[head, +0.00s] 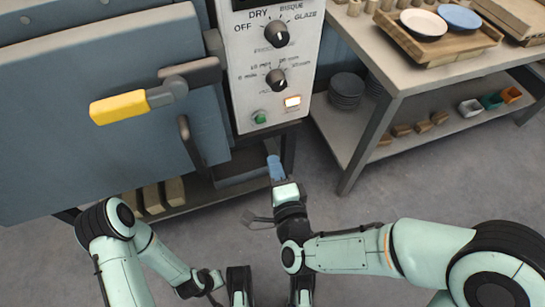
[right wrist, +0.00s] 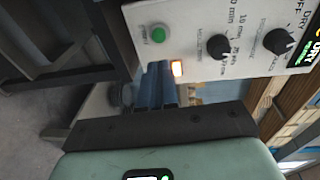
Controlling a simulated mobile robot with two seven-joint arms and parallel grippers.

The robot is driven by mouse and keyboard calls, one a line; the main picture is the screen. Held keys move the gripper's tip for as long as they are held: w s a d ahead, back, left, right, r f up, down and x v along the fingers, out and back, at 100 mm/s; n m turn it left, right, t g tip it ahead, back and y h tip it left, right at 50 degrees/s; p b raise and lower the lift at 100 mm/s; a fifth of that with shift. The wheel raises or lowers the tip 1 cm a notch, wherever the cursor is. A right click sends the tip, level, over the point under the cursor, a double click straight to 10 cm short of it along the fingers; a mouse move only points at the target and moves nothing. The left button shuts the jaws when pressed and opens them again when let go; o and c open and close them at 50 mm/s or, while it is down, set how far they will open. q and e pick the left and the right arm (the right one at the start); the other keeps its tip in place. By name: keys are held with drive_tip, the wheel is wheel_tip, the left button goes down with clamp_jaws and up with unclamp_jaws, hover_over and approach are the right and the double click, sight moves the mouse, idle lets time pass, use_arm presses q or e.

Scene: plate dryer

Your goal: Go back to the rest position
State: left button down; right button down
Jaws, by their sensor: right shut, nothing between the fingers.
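My right gripper (head: 276,168) reaches forward in the head view, with its blue fingers together and nothing between them. It is in front of and below the dryer's control panel (head: 268,70), apart from it as far as I can see. The blue fingers also show in the right wrist view (right wrist: 157,86), with the panel (right wrist: 195,25) behind them. My left arm (head: 160,258) is folded low at the left of the head view, and its gripper fingers cannot be made out. The panel has two black dials, a green button (head: 260,117) and a lit orange switch (head: 293,102).
The large blue-grey dryer door (head: 100,60) with a yellow handle (head: 119,107) fills the left. A table (head: 405,75) at right holds a wooden tray (head: 440,50) with plates; its lower shelf holds dark stacked plates (head: 346,90). Grey floor (head: 370,205) is clear between.

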idle(0.8)
